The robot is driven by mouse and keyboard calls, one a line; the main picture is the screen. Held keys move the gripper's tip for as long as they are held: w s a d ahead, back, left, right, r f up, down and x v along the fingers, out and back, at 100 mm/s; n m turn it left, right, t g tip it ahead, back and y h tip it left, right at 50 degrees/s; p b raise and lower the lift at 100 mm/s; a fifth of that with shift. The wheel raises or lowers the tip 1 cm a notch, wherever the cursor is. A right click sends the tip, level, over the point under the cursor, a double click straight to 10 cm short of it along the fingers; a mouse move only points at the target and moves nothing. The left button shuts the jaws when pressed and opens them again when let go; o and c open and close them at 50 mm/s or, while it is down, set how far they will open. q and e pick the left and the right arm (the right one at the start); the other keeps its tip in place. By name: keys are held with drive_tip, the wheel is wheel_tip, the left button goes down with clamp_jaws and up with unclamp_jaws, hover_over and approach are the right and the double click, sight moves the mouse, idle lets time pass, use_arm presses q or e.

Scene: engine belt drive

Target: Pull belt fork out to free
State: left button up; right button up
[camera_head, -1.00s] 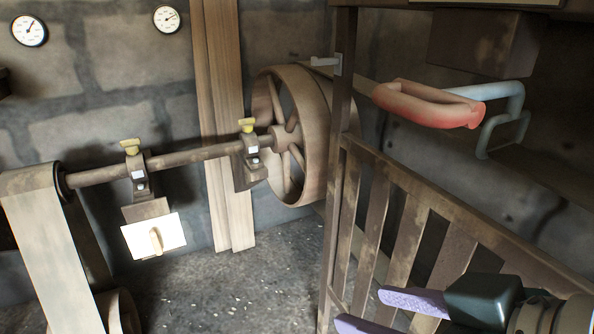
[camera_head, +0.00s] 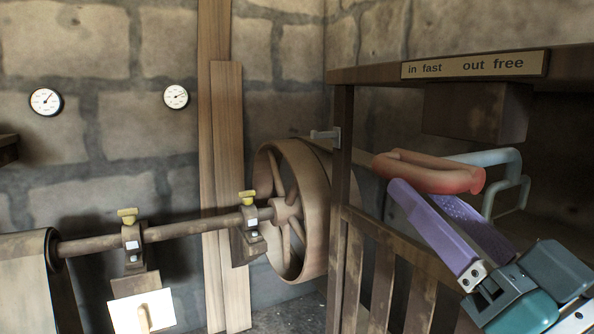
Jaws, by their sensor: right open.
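The belt fork's handle has a rounded red grip (camera_head: 430,172) on a pale blue-grey bent bar (camera_head: 508,160). It stands out above the wooden rail at the right of the head view. My right gripper (camera_head: 420,192), with purple fingers, reaches up from the lower right. Its fingers are apart and nothing shows between them. The fingertips are just under the red grip in the picture; I cannot tell whether they touch it. The rest of the fork is hidden or not clear. My left gripper is not in view.
A sign (camera_head: 475,65) above reads "in fast out free". A slatted wooden guard (camera_head: 400,240) and its post (camera_head: 341,200) stand left of my gripper. Behind the post is a large pulley wheel (camera_head: 310,210) on a shaft (camera_head: 190,229). A dark wooden block (camera_head: 475,112) hangs above the grip.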

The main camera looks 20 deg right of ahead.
sight(404, 176)
drive_tip(key=shift+x, duration=2.25)
drive_tip(key=shift+c, duration=0.3)
clamp_jaws()
